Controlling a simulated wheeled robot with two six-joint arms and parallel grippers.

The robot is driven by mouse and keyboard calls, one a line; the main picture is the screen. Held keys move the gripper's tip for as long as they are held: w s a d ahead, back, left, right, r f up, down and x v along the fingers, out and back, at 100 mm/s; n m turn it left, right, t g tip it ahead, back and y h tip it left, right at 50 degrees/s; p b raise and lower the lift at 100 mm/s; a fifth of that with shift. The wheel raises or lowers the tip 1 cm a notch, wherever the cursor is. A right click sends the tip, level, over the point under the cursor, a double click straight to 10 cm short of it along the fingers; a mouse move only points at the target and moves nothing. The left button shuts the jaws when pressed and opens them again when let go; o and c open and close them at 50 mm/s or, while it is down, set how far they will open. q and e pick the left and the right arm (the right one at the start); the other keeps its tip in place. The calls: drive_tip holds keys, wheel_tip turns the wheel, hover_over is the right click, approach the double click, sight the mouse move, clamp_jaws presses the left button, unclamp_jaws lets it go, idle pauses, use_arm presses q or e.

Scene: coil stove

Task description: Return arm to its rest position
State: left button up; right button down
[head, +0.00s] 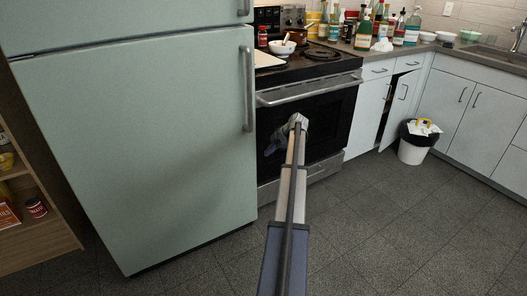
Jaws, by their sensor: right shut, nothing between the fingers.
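My right arm reaches forward from the bottom middle of the head view. Its gripper (297,121) is at the far end, in front of the dark oven door of the coil stove (340,105). The fingers look small and partly hidden by the arm; they are shut with nothing between them. I cannot tell whether the gripper touches the oven door. My left gripper is not in view.
A pale green fridge (140,140) stands left of the stove. A white bowl (282,48) sits on the stove top. One lower cabinet door (399,108) stands ajar, near a trash bin (413,150). Bottles line the counter. The floor (370,230) in front is clear.

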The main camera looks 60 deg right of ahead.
use_arm(q)
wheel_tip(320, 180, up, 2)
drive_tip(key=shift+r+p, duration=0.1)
drive_tip(key=shift+p, duration=0.45)
use_arm(e)
drive_tip(key=v, duration=0.2)
drive_tip(key=shift+s+d+r, duration=0.15)
drive_tip(key=shift+s+r, duration=0.05)
